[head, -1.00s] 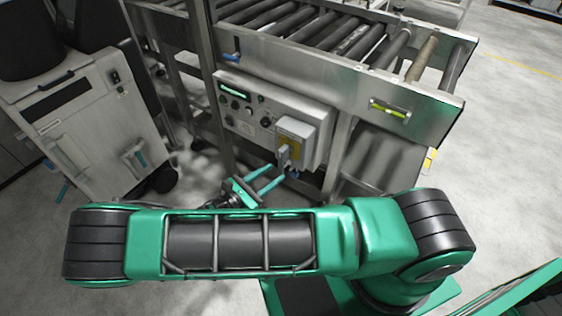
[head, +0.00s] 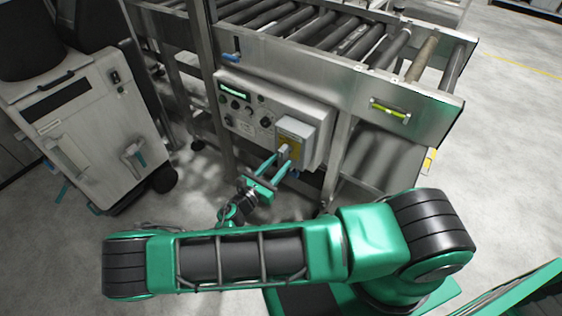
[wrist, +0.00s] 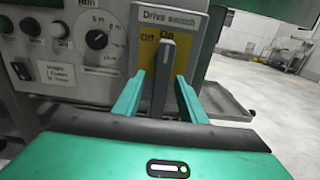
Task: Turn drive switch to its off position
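The drive switch is a grey lever (wrist: 163,72) on a yellow plate marked "Off" to the left and "On" at the top. The lever stands roughly upright, its upper end just below "On". In the head view the switch (head: 285,150) sits on a grey box on the control panel. My gripper (wrist: 160,78) has its two teal fingers apart, one on each side of the lever, with gaps visible. It also shows in the head view (head: 275,164), reaching toward the switch. Its exact depth relative to the lever is hard to tell.
The control panel (head: 240,112) carries knobs and a small display left of the switch. A roller conveyor (head: 350,80) with a steel side frame is above. A grey cabinet (head: 95,130) stands to the left. Open floor lies to the right.

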